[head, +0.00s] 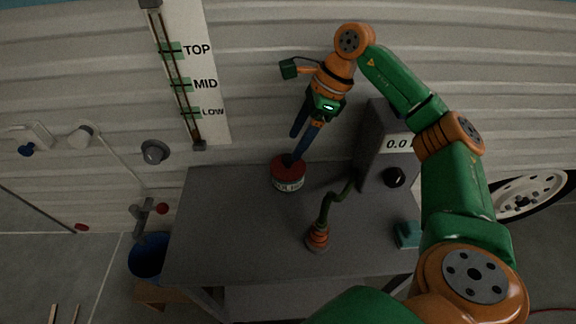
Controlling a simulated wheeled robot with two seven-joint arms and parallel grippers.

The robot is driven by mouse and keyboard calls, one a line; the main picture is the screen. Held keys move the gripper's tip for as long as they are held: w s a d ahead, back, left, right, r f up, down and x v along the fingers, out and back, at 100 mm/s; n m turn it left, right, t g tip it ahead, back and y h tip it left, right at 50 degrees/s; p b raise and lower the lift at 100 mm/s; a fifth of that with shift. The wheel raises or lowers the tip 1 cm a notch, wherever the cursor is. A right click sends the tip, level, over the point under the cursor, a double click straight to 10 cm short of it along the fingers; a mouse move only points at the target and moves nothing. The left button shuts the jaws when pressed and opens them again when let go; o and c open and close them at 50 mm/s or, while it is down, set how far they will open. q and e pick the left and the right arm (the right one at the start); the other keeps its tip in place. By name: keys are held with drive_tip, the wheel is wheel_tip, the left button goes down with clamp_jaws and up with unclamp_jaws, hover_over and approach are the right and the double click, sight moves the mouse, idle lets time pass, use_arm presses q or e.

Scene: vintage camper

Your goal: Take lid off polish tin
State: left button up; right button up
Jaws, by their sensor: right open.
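The polish tin (289,184) stands upright on the grey table, near its back edge. Its red lid (281,169) sits on top, with a dark part that looks like a knob at its middle. My right gripper (298,146) points down at the lid from above, its blue fingers apart. My left gripper is out of view.
On the grey table (225,235) stand an orange-based object with a bent green stem (318,237), a teal block (407,235) and a grey box with a display (375,145). The table's left part is clear. A blue bucket (148,256) is on the left. A level gauge (180,85) hangs behind.

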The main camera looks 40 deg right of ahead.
sight(288, 157)
drive_tip(key=x, duration=0.4)
drive_tip(key=shift+w+f, duration=0.1)
drive_tip(key=shift+f, duration=0.3)
clamp_jaws()
